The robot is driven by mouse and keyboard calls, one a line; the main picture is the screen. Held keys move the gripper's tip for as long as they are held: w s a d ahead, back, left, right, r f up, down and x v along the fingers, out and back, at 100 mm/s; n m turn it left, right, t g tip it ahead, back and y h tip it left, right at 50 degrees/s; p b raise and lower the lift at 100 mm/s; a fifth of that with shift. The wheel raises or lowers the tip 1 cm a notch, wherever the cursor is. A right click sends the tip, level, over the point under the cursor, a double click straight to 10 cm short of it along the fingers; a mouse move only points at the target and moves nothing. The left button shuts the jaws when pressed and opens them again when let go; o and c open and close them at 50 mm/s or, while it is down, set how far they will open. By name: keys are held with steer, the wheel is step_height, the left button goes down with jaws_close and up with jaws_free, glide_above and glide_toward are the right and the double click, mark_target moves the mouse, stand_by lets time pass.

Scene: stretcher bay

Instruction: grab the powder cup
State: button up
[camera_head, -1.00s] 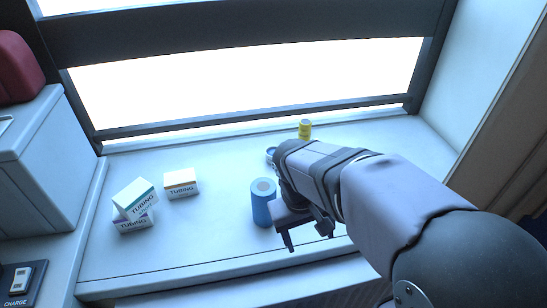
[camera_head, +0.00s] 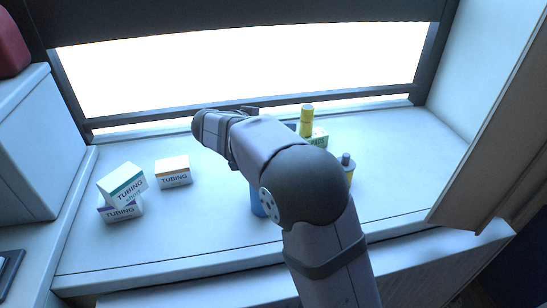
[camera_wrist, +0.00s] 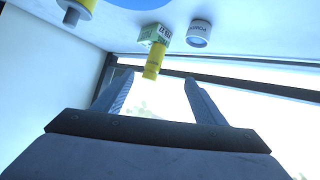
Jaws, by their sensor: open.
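The powder cup (camera_wrist: 199,35) shows in the wrist view as a short white cylinder with printed letters, near the top and right of centre. It stands on the counter, apart from my gripper (camera_wrist: 160,82), whose two fingers are spread with nothing between them. The cup lies beyond the fingertips, nearer the right finger's side of the picture. In the head view my arm hides the cup, and my gripper is mostly hidden behind my own arm, with only a dark tip showing above it.
A yellow cylinder (camera_head: 306,118) stands by a green-and-white box (camera_head: 318,138). Tubing boxes (camera_head: 174,173) sit left. The counter's right side (camera_head: 395,175) is clear.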

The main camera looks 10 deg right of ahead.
steer(key=shift+m+t+h, duration=0.3)
steer(key=shift+m+t, duration=0.5)
steer(key=w+a+f, duration=0.1)
steer(key=w+f, duration=0.1)
steer(key=f, duration=0.1)
steer(key=w+f+b, duration=0.1)
steer(key=w+f, duration=0.1)
steer(key=f, duration=0.1)
steer(key=w+a+f, duration=0.1)
steer(key=w+f, duration=0.1)
steer(key=f, duration=0.2)
steer(key=shift+w+a+f, duration=0.1)
steer(key=shift+a, duration=0.25)
steer(key=shift+d+f, duration=0.25)
steer(key=shift+f, duration=0.05)
steer(key=shift+p+x, duration=0.75)
steer(key=shift+x, duration=0.7)
steer(key=shift+p+x, duration=0.9)
steer(key=shift+x, duration=1.2)
steer(key=c, duration=1.1)
